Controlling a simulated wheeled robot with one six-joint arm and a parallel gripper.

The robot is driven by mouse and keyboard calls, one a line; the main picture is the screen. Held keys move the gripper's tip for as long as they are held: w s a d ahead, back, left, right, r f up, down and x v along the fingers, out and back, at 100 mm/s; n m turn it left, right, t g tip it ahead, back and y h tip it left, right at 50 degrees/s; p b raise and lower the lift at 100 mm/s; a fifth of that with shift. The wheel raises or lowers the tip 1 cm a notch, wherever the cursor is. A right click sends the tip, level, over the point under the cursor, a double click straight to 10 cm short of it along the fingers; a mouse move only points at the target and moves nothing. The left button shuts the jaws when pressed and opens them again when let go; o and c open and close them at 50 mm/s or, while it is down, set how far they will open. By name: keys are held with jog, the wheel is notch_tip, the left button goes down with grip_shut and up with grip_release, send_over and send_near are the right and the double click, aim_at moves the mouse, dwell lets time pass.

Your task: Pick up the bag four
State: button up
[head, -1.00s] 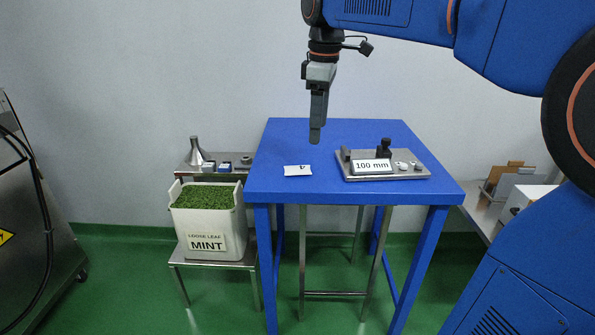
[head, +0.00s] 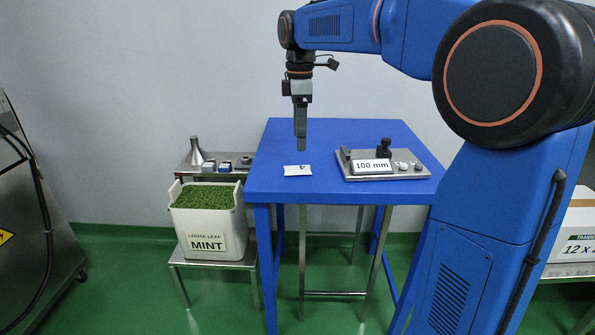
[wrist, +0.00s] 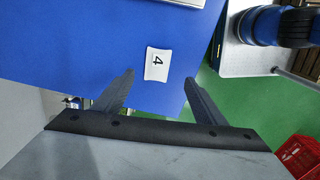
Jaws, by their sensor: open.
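Bag four is a small flat white packet (head: 298,170) marked "4", lying on the left front part of the blue table (head: 330,188). In the wrist view the packet (wrist: 158,64) lies beyond the fingertips, roughly between their lines, with its 4 turned sideways. My gripper (head: 301,146) points down above the table, just behind and above the packet in the head view. In the wrist view my gripper (wrist: 159,76) shows two spread dark fingers with nothing between them. It does not touch the packet.
A metal fixture plate (head: 415,174) with a "100 mm" sign (head: 371,167) stands right of the packet. Left of the table, a white bin of mint (head: 206,243) sits on a low stand. A red crate (wrist: 300,157) shows at the wrist view's lower right.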

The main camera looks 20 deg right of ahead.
aim_at(299, 168)
notch_tip(299, 168, down, 4)
jog(key=shift+w+f, duration=0.15)
jog(key=shift+f, duration=1.2)
jog(key=shift+w+f, duration=0.15)
jog(key=shift+f, duration=1.15)
jog(key=c, duration=1.2)
